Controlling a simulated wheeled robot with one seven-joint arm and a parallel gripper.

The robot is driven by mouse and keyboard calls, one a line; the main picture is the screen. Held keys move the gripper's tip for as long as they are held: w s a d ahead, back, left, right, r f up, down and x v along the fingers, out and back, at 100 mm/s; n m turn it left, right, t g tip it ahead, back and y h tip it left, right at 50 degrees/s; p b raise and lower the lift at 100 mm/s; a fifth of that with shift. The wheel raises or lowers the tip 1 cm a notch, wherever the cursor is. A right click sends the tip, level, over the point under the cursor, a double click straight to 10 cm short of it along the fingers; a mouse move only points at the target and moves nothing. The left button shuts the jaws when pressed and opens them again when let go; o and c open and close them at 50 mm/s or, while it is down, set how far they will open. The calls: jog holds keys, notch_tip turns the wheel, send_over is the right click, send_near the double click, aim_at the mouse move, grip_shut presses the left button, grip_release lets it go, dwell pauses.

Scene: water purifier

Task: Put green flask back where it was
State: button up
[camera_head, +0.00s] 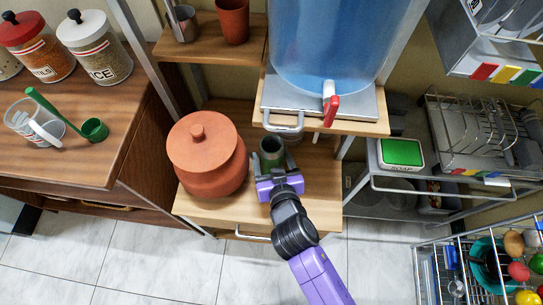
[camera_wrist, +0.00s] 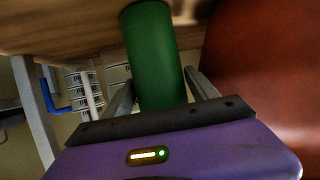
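The green flask (camera_head: 271,152) is upright at the lower wooden shelf, just right of a lidded clay pot (camera_head: 208,155) and below the water purifier's tap. I cannot tell whether its base touches the shelf. My gripper (camera_head: 274,172) reaches it from the front. In the wrist view the flask (camera_wrist: 155,55) stands between my two fingers (camera_wrist: 160,85), whose tips meet its sides; they look closed on it. The far sides of the tips are hidden. The water purifier (camera_head: 330,45) with its red tap (camera_head: 331,108) stands on the shelf above.
The upper shelf edge (camera_head: 350,127) and a metal handle (camera_head: 283,122) are close above my gripper. The clay pot is close on the left. A wooden counter (camera_head: 60,165) with jars, a clear jug and a green scoop is at left; racks (camera_head: 400,185) are at right.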

jog(key=shift+r, duration=0.2)
jog(key=shift+s+d, duration=0.1)
jog(key=shift+s, duration=0.25)
jog(key=v, duration=1.1)
jog(key=shift+r+p, duration=0.15)
jog(key=shift+p, duration=0.2)
jog(key=shift+s, duration=0.1)
jog(key=s+d+r+m+t+h, duration=0.1)
jog(key=s+d+r+h, duration=0.1)
jog(key=s+d+r, duration=0.4)
jog(key=s+d+r+m+h, duration=0.1)
jog(key=s+d+r, duration=0.5)
jog(key=s+d, duration=0.7)
jog(key=shift+s+d+r+m+t+h, duration=0.2)
jog(key=shift+s+m+t+h, duration=0.3)
jog(key=shift+s, duration=0.4)
